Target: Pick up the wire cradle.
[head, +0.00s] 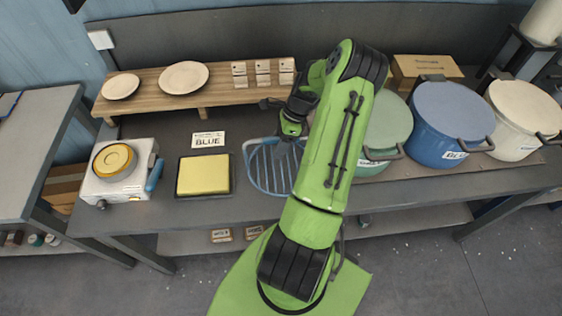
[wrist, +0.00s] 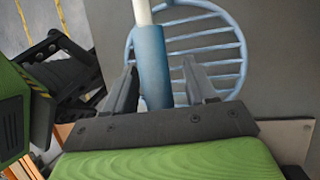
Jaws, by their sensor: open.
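The wire cradle (head: 262,176) is a blue, rounded rack of parallel bars on the dark bench, partly hidden by my arm in the head view. In the wrist view its bars (wrist: 208,42) lie beyond the fingertips. An upright blue grip with a white upper rod (wrist: 153,62) stands in front of the bars and shows between my two fingers. My gripper (head: 284,146) is over the cradle's far side; in the wrist view my gripper (wrist: 160,72) is open, with a finger on each side of the grip. I cannot tell whether either finger touches it.
A yellow pad in a dark tray (head: 204,176) and a small white burner unit (head: 117,172) are to the left. A wooden shelf (head: 200,94) with plates and blocks stands behind. A green pot (head: 386,126), blue pot (head: 450,122) and cream pot (head: 522,118) are to the right.

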